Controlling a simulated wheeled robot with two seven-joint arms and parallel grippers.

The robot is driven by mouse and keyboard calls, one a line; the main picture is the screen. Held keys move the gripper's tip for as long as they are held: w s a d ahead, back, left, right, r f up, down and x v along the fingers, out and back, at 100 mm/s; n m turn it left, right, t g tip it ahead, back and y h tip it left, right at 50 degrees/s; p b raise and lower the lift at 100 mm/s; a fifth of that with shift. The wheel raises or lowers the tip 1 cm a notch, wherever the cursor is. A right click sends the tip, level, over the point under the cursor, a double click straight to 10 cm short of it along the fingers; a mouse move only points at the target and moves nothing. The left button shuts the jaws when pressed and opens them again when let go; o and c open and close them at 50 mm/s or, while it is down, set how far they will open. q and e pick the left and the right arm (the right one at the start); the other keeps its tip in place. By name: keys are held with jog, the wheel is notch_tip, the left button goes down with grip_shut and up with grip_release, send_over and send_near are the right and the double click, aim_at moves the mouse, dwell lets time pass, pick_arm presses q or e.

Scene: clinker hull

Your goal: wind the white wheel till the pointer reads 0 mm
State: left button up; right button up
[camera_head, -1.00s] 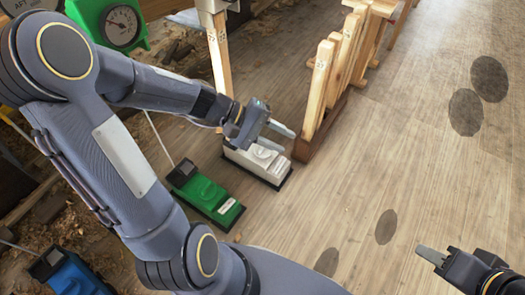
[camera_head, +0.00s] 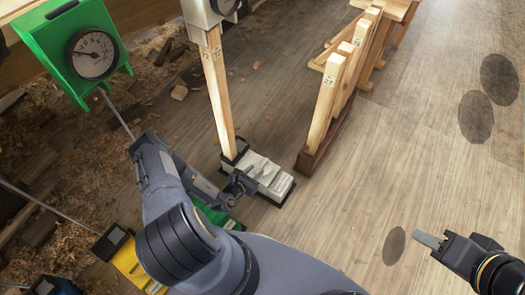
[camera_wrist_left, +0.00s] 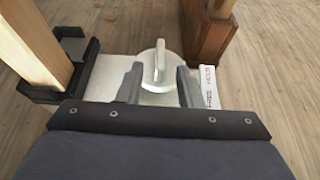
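The white wheel (camera_wrist_left: 150,82) is a round disc with an upright grip bar (camera_wrist_left: 160,60), on top of the white unit (camera_wrist_left: 100,80). In the head view the white unit (camera_head: 270,182) sits on the floor at the foot of a timber post. My left gripper (camera_head: 243,183) is low over it. In the left wrist view its two fingers (camera_wrist_left: 160,84) are apart, one on each side of the wheel's near part, with nothing clamped; contact cannot be told. The white gauge (camera_head: 222,4) is cut by the top edge, so its reading is hidden. My right gripper (camera_head: 430,241) is off to the right, away from the unit.
A green gauge (camera_head: 92,53) stands at upper left. A green unit (camera_head: 222,219), partly behind my arm, and a yellow unit (camera_head: 128,262) lie to the left. A wooden rack (camera_head: 325,95) stands close right of the white unit. The floor (camera_head: 350,215) at right is clear.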

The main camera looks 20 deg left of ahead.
aim_at(264, 163)
pick_arm(q)
jog(key=b+x, duration=0.3)
jog(key=x, duration=0.4)
jog(key=shift+w+d, duration=0.1)
jog(key=shift+w, duration=0.2)
jog(key=shift+c, duration=0.4)
grip_shut()
